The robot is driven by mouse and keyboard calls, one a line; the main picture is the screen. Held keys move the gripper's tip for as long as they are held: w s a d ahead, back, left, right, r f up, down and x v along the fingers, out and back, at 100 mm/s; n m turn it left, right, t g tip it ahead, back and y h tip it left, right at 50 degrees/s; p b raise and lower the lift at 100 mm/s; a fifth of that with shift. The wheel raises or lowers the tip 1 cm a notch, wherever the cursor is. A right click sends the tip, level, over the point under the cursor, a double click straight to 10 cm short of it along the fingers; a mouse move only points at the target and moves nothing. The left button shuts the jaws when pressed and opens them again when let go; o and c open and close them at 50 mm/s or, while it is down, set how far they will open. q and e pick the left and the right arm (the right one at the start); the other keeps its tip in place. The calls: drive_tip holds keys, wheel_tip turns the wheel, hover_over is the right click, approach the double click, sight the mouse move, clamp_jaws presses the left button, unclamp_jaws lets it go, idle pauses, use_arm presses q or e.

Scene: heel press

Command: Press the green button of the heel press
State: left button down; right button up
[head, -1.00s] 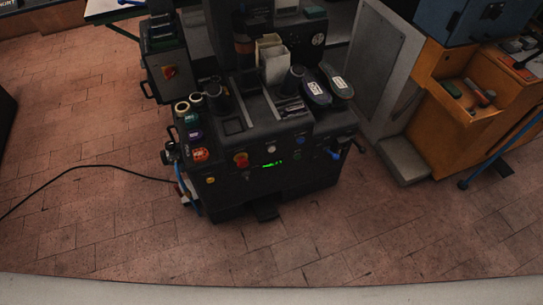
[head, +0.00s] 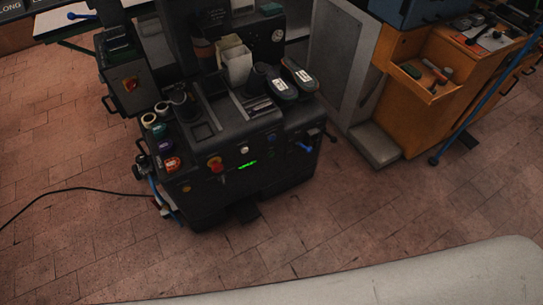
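The heel press (head: 225,190) is a dark machine standing on the floor left of centre in the head view. A small dark blue button (head: 271,139) sits to the right of these. I cannot make out a clearly green button on the panel. Neither of my grippers is in view.
A black cable (head: 70,189) runs over the brick floor (head: 330,230) to the press's left. A grey cabinet (head: 337,65) and an orange workbench (head: 405,110) stand to its right. A blue bar (head: 480,95) leans by the bench. The floor before the press is clear.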

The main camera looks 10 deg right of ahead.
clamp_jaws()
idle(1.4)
